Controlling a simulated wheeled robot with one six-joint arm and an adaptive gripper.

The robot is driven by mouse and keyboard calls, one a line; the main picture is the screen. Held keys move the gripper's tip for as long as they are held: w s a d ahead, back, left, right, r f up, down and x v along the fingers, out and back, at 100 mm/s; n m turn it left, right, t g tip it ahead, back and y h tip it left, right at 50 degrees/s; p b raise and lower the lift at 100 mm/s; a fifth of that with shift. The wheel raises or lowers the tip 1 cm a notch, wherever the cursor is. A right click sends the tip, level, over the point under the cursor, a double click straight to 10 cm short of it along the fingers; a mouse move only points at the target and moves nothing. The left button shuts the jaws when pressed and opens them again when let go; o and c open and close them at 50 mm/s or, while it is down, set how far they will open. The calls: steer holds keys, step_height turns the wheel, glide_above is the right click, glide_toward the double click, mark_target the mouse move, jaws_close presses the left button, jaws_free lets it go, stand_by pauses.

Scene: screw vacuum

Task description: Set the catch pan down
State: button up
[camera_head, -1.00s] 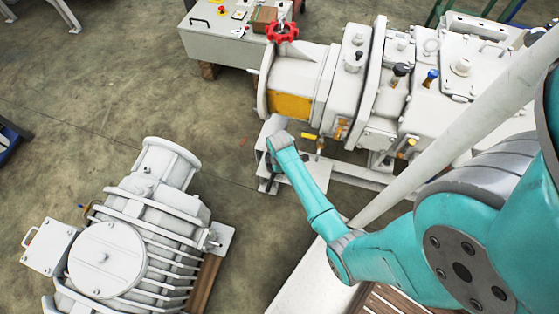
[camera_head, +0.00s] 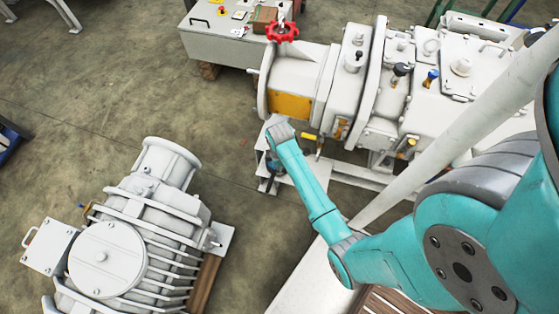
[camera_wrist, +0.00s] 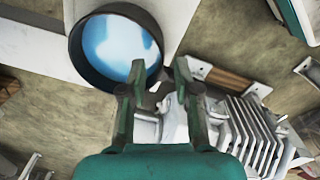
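The catch pan (camera_wrist: 74,48) is a round dark pan at the top of the wrist view, with a glossy blue-and-white inside. It appears to rest on a white flat surface. My gripper (camera_wrist: 159,68) is open at the pan's near right rim. Its left finger overlaps the rim in the picture and its right finger is outside, with a clear gap between them. I cannot tell whether either finger touches the pan. In the head view my arm reaches down in front of the large white pump (camera_head: 347,85); the fingers are hidden there and I cannot make out the pan.
A finned white machine (camera_head: 150,235) stands on a wooden pallet at the lower left. A grey control box (camera_head: 222,45) stands at the back. The pump has a red handwheel (camera_head: 282,31) and a white base frame (camera_head: 350,172). The concrete floor (camera_head: 90,110) at left is mostly clear.

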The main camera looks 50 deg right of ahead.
step_height(320, 180, up, 7)
steer(key=s+a+m+t+h, duration=0.2)
steer(key=s+a+m+t, duration=0.3)
steer(key=s+a, duration=0.7)
steer(key=s+a+r+m+t, duration=0.1)
steer(key=s+a+r+t, duration=0.1)
steer(key=r, duration=0.6)
steer(key=s+a+r+m+t+y, duration=0.1)
steer(key=s+a+r+t, duration=0.2)
steer(key=s+r, duration=0.3)
steer(key=s+a+r+m+t+y, duration=0.1)
steer(key=s+r+t, duration=0.3)
steer(key=r, duration=0.7)
steer(key=shift+s+a+r+t, duration=0.2)
steer(key=shift+s+a+t, duration=0.15)
steer(key=shift+a, duration=0.3)
